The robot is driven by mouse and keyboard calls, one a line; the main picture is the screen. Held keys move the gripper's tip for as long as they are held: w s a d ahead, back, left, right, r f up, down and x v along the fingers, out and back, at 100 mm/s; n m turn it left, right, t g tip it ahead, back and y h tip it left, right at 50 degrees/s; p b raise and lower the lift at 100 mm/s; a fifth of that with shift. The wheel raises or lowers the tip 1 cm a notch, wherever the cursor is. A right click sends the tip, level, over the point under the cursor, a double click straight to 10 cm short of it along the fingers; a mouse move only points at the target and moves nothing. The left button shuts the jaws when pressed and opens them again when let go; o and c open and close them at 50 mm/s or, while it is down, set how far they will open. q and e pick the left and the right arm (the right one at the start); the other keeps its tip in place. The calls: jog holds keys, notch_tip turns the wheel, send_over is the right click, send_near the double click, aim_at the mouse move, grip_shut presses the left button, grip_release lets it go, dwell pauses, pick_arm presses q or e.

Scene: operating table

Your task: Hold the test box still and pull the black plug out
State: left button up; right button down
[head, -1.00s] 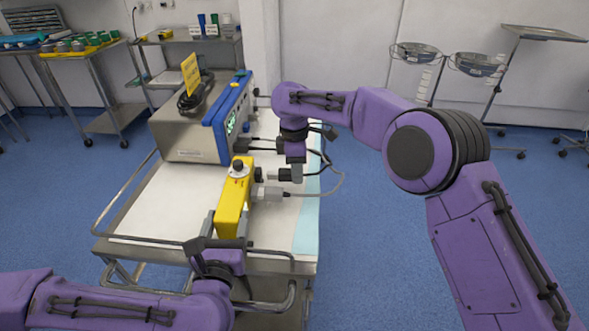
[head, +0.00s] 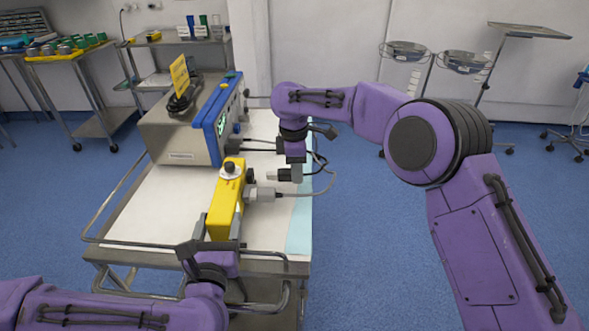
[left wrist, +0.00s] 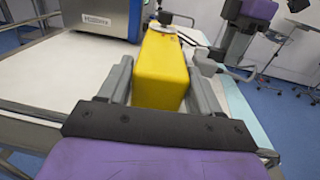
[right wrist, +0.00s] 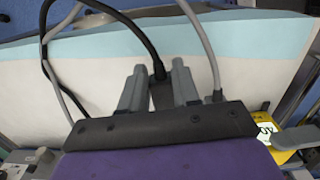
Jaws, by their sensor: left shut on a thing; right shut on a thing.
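The yellow test box (head: 224,208) stands on the cart with a black knob on top. My left gripper (head: 220,222) is shut on its near end, with one finger on each side of the box (left wrist: 160,78) in the left wrist view. My right gripper (head: 291,174) is shut on the black plug (head: 283,175), to the right of the box. A visible gap separates the plug from the black socket (head: 250,175) on the box's side. In the right wrist view the plug (right wrist: 161,94) sits between the fingers with its black cable running away.
A grey plug (head: 264,194) with a grey cable sits in the box's right side, close to my right gripper. A blue-fronted instrument (head: 185,140) stands behind the box, with cables at its front. The cart top (head: 160,210) is bare to the left.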

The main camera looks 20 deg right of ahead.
pick_arm(q)
jog(key=shift+f, duration=0.1)
jog(key=o, duration=1.4)
pick_arm(e)
notch_tip(320, 180, up, 8)
jog(key=d, duration=0.2)
jog(key=shift+s+f, duration=0.2)
jog(key=shift+f, duration=0.05)
